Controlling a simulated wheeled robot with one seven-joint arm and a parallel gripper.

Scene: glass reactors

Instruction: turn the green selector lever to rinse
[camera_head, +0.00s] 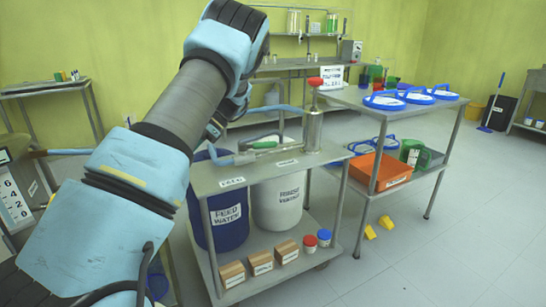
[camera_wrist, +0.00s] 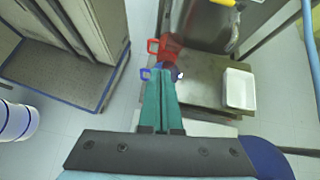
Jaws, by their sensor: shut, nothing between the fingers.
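The green selector lever (camera_head: 265,144) lies low over the top of a steel cart (camera_head: 262,172), beside a steel cylinder (camera_head: 313,130) with a red knob. Labels on the cart's front edge read FEED (camera_head: 232,182) at left and RINSE (camera_head: 288,162) at right. Which label the lever points to is unclear. My gripper (camera_wrist: 163,76) shows in the wrist view with its teal fingers together and empty. In the head view my arm hides it. I cannot make out the green lever in the wrist view.
A blue feed-water drum (camera_head: 224,215) and a white rinse-water drum (camera_head: 279,203) stand below the cart top. A side table (camera_head: 440,108) with blue rings stands right.

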